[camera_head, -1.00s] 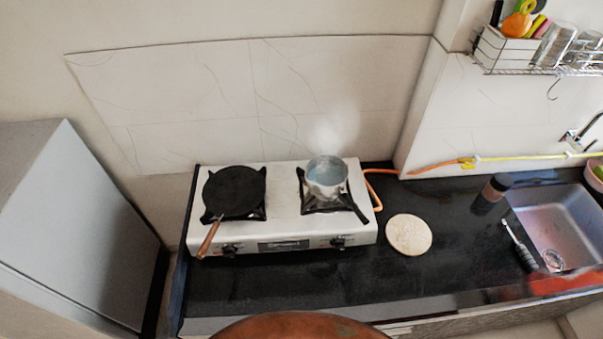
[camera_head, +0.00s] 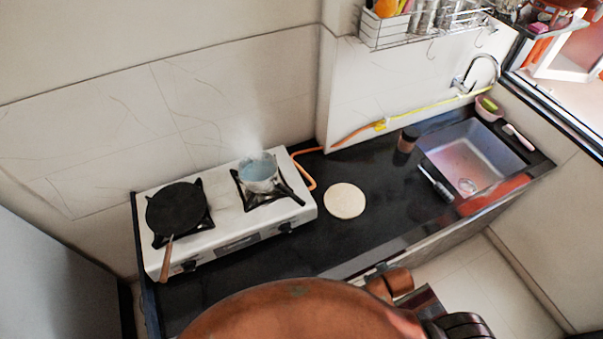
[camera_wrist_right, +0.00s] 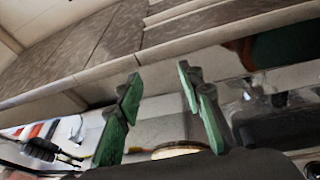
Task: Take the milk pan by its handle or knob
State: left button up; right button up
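The milk pan (camera_head: 258,173) is a small metal pan with bluish liquid, sitting on the right burner of the white stove (camera_head: 226,212). Its dark handle (camera_head: 291,193) points toward the lower right, and steam rises from it. My right gripper (camera_wrist_right: 160,95) shows in the right wrist view with its two green fingers apart and nothing between them. I cannot identify the milk pan in that view. My left gripper is not in view.
A black flat pan (camera_head: 177,208) with a wooden handle is on the left burner. A round pale board (camera_head: 345,200) lies right of the stove. Beyond it are a dark jar (camera_head: 407,139) and the sink (camera_head: 470,160). A wire rack (camera_head: 430,24) hangs above.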

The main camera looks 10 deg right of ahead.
jog(key=w+r+n+t+p, duration=0.2)
jog(key=w+r, duration=0.3)
jog(key=r, duration=0.7)
jog(key=w+a+r+n+t, duration=0.3)
jog(key=w+r+n+t, duration=0.3)
jog(key=w, duration=0.6)
jog(key=n+g+y, duration=0.2)
jog(key=n+y, duration=1.1)
jog(key=n, duration=0.8)
send_near(294, 195)
notch_tip(294, 195, down, 2)
jog(key=w+a, duration=0.2)
jog(key=x, duration=0.2)
jog(key=p+x, duration=0.1)
jog(key=x, duration=0.1)
jog(key=p+x, duration=0.1)
jog(key=x, duration=0.2)
jog(key=shift+s+a+r, duration=0.1)
jog(key=shift+r, duration=0.2)
jog(key=shift+w+a+f+p, duration=0.15)
jog(key=shift+w+a+p, duration=0.05)
jog(key=shift+a+p, duration=0.1)
